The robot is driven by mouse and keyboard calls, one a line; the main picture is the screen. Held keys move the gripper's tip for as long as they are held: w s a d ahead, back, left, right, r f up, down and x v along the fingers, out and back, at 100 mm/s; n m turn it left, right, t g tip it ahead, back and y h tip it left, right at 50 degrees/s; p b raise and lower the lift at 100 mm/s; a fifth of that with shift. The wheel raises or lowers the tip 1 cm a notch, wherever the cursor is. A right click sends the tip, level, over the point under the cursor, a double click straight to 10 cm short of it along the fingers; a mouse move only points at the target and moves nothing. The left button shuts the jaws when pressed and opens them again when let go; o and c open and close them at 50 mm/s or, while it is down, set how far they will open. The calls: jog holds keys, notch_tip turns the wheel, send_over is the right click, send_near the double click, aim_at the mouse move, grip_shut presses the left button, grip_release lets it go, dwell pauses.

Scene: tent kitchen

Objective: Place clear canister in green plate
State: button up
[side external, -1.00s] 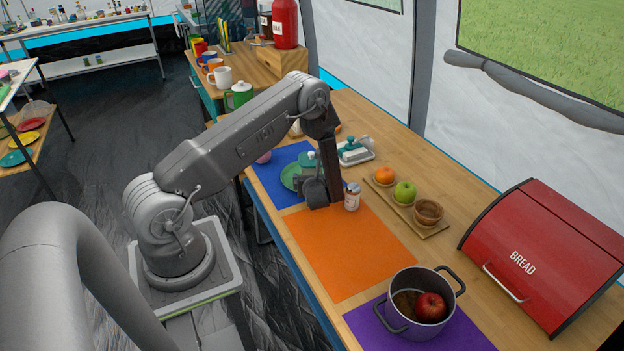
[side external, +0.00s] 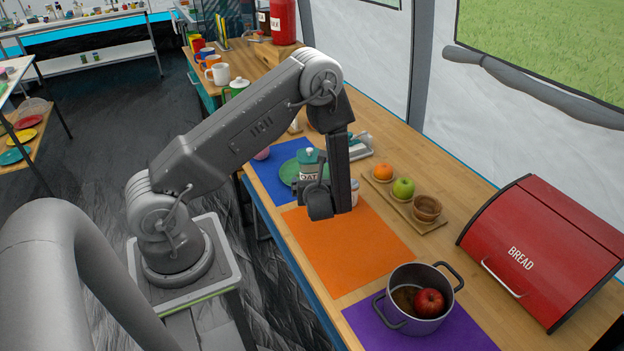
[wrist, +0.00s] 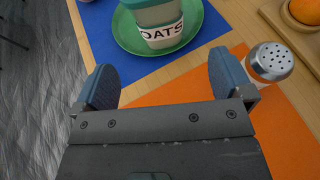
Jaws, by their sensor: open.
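The clear canister (wrist: 158,22), labelled OATS with a teal lid, stands upright on the green plate (wrist: 190,32) in the wrist view. In the side view the canister (side external: 308,168) is partly behind my gripper, and the left rim of the plate (side external: 287,172) shows beside it. My gripper (wrist: 165,75) is open, with nothing between its two blue-padded fingers. It is apart from the canister, on the near side of it. In the side view my gripper (side external: 330,205) hangs above the orange mat's far end.
The plate lies on a blue mat (side external: 264,178). A metal-topped shaker (wrist: 270,62) stands close to the right finger. A pot (side external: 419,308) holding a red apple, a fruit tray (side external: 435,226) and a red bread box (side external: 545,250) are farther right. The orange mat (side external: 345,250) is mostly clear.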

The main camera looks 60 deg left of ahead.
jog(key=shift+s+d+r, duration=0.15)
jog(key=shift+d, duration=0.2)
jog(key=s+d+r+n+g+h, duration=0.1)
jog(key=s+d+r+n+g, duration=0.2)
jog(key=r+n, duration=0.4)
jog(key=s+d+r+n+g+h, duration=0.1)
jog(key=s+d+r+n+g, duration=0.1)
jog(key=s+r+n, duration=0.6)
jog(key=s+d+r+n+t+h, duration=0.2)
jog(key=d+r+n+h, duration=0.1)
jog(key=d+r+h, duration=0.2)
jog(key=s+d+r+n+t+h, duration=0.3)
jog(key=d+r+n+h, duration=0.1)
jog(key=d+r, duration=0.6)
jog(key=shift+s+d+n+h, duration=0.3)
jog(key=shift+d+h, duration=0.25)
jog(key=shift+h, duration=0.15)
